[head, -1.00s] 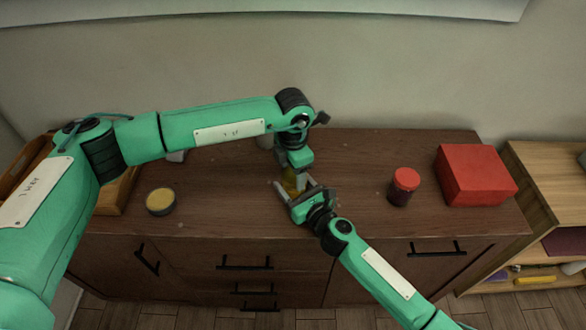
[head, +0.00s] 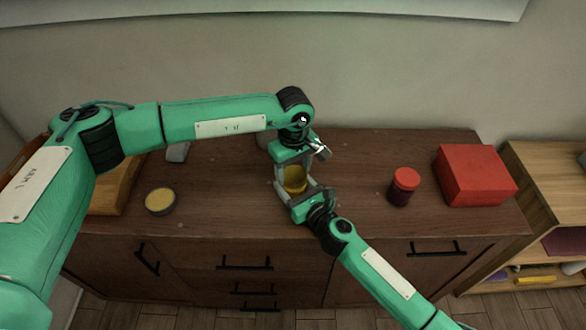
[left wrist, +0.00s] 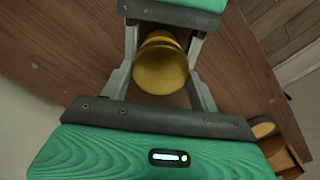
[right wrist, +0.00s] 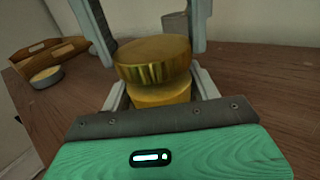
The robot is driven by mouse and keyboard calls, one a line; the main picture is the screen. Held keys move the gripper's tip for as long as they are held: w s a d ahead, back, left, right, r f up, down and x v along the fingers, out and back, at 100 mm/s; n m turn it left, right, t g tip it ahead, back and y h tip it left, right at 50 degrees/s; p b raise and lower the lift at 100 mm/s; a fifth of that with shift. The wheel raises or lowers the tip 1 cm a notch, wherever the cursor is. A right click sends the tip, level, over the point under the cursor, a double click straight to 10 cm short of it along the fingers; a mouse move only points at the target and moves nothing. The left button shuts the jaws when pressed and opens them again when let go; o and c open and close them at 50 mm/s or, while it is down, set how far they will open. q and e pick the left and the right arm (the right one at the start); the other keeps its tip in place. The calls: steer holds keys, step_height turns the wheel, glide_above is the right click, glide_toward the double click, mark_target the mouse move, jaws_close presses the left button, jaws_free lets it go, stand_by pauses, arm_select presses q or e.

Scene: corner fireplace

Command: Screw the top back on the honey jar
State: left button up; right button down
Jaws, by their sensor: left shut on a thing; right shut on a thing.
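The honey jar (head: 295,186) stands upright on the brown cabinet top. My right gripper (head: 297,190) is shut around its yellow body, which shows in the right wrist view (right wrist: 160,94). The gold top (right wrist: 152,60) sits over the jar's mouth and looks slightly tilted there; I cannot tell whether the threads engage. My left gripper (head: 293,167) comes down from above, shut on the top with a finger on either side. The left wrist view shows the round gold top (left wrist: 160,66) between the fingers, hiding most of the jar.
A red-lidded dark jar (head: 403,187) and a red box (head: 477,175) stand to the right. A round tin (head: 160,201) and a wooden tray (head: 113,192) are to the left. A grey cup (right wrist: 174,25) stands behind the jar. The front cabinet top is clear.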

arm_select(q)
steer(key=m, duration=0.7)
steer(key=shift+w+d+m, duration=0.1)
steer(key=shift+d+m, duration=0.05)
steer(key=shift+m, duration=0.25)
steer(key=m, duration=0.4)
steer(key=shift+m, duration=0.3)
steer(key=m, duration=0.4)
steer(key=shift+d, duration=0.1)
steer(key=o, duration=0.9)
steer(key=shift+o, duration=0.2)
